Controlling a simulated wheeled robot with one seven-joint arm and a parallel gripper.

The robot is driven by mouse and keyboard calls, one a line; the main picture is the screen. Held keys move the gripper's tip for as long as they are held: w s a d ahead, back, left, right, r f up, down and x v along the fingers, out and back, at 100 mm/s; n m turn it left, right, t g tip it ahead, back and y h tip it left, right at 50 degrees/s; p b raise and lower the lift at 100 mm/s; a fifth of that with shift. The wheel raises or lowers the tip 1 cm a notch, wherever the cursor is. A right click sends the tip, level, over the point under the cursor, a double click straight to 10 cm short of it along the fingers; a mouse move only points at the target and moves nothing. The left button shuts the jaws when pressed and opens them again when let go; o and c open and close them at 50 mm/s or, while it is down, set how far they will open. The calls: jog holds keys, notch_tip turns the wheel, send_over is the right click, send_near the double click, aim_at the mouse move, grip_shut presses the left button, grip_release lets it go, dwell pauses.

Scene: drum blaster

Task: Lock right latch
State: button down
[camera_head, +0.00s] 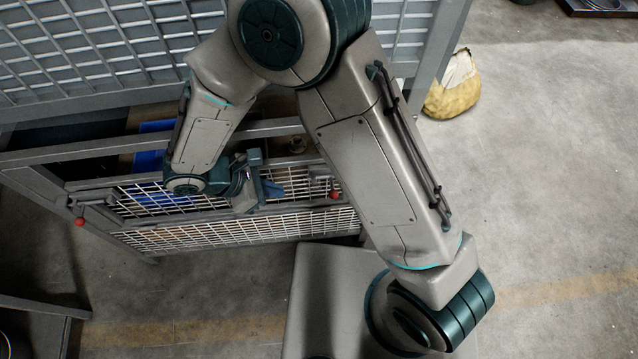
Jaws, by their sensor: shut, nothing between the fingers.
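The right latch (334,194) shows as a small red knob at the right end of the grey crate's mesh front, just left of my upper arm. Its bar is small and partly obscured, so its exact position is hard to tell. My gripper (268,188) is shut and empty at the mesh front, to the left of the red knob and apart from it. The left latch (80,221) has a similar red knob at the crate's left front corner.
The grey metal crate (240,236) has a wire mesh front, with blue items (150,162) inside. A larger slatted metal frame (110,50) stands behind it. A yellow-white sack (455,88) lies on the floor at right.

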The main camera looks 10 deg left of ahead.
jog(key=shift+f, duration=0.15)
jog(key=w+d+r+p+x, duration=0.1)
jog(key=x, duration=1.2)
jog(key=shift+d+r, duration=0.35)
jog(key=shift+d, duration=0.05)
jog(key=shift+s, duration=0.1)
